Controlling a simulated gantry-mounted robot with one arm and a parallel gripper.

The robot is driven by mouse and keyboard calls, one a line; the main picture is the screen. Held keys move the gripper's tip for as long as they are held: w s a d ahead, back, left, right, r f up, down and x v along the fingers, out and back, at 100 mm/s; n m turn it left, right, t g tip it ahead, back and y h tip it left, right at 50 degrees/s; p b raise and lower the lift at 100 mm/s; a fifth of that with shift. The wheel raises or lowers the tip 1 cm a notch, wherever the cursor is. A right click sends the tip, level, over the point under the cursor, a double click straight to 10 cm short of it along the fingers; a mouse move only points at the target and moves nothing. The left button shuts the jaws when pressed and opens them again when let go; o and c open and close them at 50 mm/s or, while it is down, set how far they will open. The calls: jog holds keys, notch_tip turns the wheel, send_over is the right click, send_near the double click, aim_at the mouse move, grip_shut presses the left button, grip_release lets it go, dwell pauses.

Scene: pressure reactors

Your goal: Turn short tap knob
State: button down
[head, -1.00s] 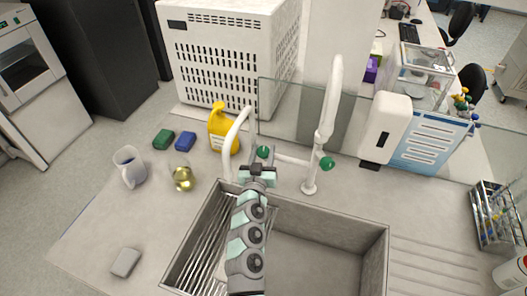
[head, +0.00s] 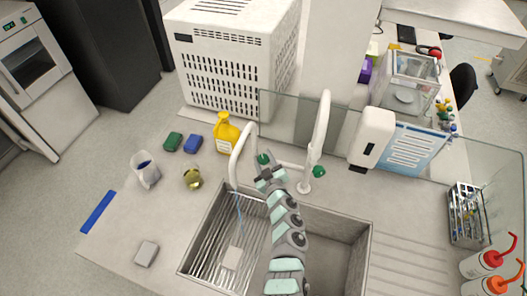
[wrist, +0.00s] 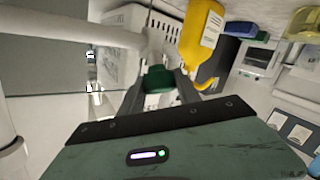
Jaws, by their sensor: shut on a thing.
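The short white tap (head: 236,164) arches over the left part of the sink (head: 190,262). Its green knob (head: 263,158) sits at the tap's right side. My gripper (head: 265,168) reaches up across the sink to this knob. In the wrist view the green knob (wrist: 157,79) lies between the two fingers of my gripper (wrist: 158,88), which is shut on it. A thin bluish stream (head: 239,212) runs from the short tap's spout into the sink. The fingertips are partly hidden in the head view.
The tall white tap (head: 321,130), with another green knob (head: 319,171), stands close to the right. A yellow bottle (head: 227,134) is behind the short tap. A glass screen (head: 285,118) runs behind the taps. The counter at front left is mostly clear.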

jog(key=shift+n+g+y+p, duration=0.7)
jog(key=shift+n+y, duration=0.1)
jog(key=shift+n, duration=0.4)
jog(key=shift+f, duration=0.15)
jog(key=c, duration=1.1)
grip_release()
jog(key=shift+c, duration=0.2)
